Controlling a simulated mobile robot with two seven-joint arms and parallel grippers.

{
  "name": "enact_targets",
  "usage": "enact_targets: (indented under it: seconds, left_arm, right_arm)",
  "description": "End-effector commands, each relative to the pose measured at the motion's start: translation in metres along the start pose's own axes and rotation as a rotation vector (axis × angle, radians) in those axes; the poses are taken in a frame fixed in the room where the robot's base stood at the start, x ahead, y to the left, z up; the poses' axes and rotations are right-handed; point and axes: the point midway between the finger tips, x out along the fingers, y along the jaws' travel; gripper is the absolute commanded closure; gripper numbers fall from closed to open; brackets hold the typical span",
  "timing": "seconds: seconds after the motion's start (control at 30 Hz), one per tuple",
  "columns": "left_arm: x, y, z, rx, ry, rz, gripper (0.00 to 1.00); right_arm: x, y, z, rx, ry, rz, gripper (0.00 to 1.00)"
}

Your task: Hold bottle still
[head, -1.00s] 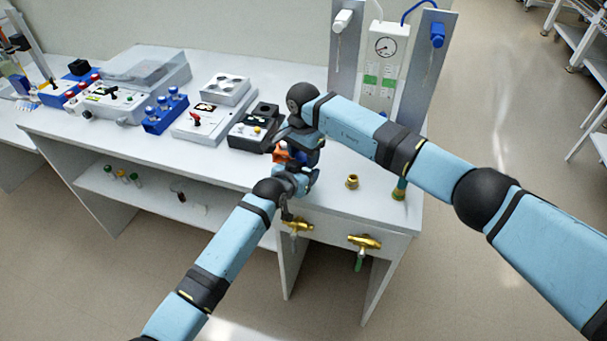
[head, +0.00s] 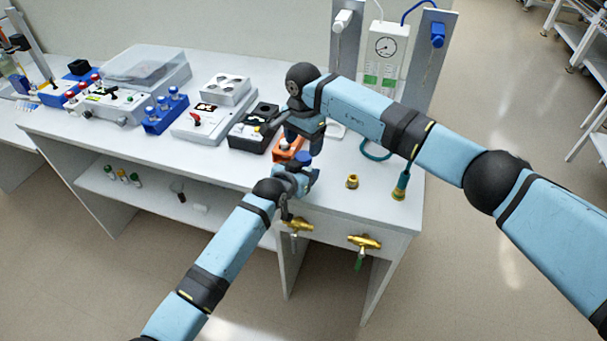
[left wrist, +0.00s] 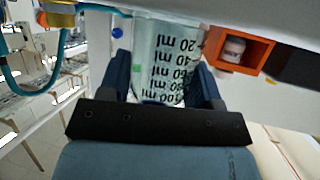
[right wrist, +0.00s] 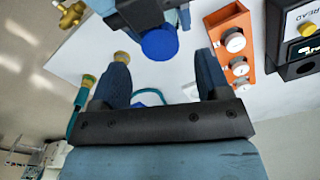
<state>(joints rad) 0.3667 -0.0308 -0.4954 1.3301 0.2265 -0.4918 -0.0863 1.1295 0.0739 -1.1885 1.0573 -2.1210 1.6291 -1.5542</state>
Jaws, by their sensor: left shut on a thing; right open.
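The bottle is clear with black volume marks, seen large in the left wrist view (left wrist: 165,60). Its blue cap shows in the head view (head: 303,158) and in the right wrist view (right wrist: 160,43). My left gripper (head: 298,178) is shut around the bottle's body, with one finger on each side. The bottle's cap is on top. My right gripper (right wrist: 163,72) is open and empty, above the bottle and apart from the cap.
An orange rack (right wrist: 233,50) with several white-capped vials stands beside the bottle. A black box with a yellow button (right wrist: 303,18) is beyond it. Brass valves (head: 364,241) project from the bench front. A brass fitting (head: 352,181) stands on the bench to the right.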

Motion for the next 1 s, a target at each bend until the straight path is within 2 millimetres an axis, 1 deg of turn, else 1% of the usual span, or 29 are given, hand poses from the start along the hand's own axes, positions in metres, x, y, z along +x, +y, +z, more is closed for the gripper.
enact_targets:
  seconds: [0.03, 0.07, 0.1, 0.13, 0.37, 0.47, 0.57, 0.8, 0.9, 1.0]
  left_arm:
    - [0.0, 0.0, 0.0, 0.0, 0.0, 0.0, 1.0]
    - [0.0, 0.0, 0.0, 0.0, 0.0, 0.0, 1.0]
    - [0.0, 0.0, 0.0, 0.0, 0.0, 0.0, 1.0]
    - [0.0, 0.0, 0.0, 0.0, 0.0, 0.0, 1.0]
    - [0.0, 0.0, 0.0, 0.0, 0.0, 0.0, 1.0]
    - [0.0, 0.0, 0.0, 0.0, 0.0, 0.0, 1.0]
    - [0.0, 0.0, 0.0, 0.0, 0.0, 0.0, 1.0]
    - [0.0, 0.0, 0.0, 0.0, 0.0, 0.0, 1.0]
    - [0.0, 0.0, 0.0, 0.0, 0.0, 0.0, 1.0]
    - [0.0, 0.0, 0.0, 0.0, 0.0, 0.0, 1.0]
  right_arm:
    - [0.0, 0.0, 0.0, 0.0, 0.0, 0.0, 0.21]
    - [0.0, 0.0, 0.0, 0.0, 0.0, 0.0, 0.14]
    - [0.0, 0.0, 0.0, 0.0, 0.0, 0.0, 0.05]
    - [0.0, 0.0, 0.0, 0.0, 0.0, 0.0, 0.0]
    - [0.0, 0.0, 0.0, 0.0, 0.0, 0.0, 0.0]
    - [-0.005, 0.0, -0.001, 0.0, 0.001, -0.001, 0.0]
    - [-0.018, 0.0, -0.001, 0.001, 0.003, -0.001, 0.0]
    - [-0.07, 0.0, -0.001, 0.0, 0.004, -0.003, 0.0]
    - [-0.089, 0.0, -0.001, 0.0, 0.003, -0.002, 0.0]
    - [-0.104, 0.0, -0.001, 0.0, 0.002, -0.002, 0.0]
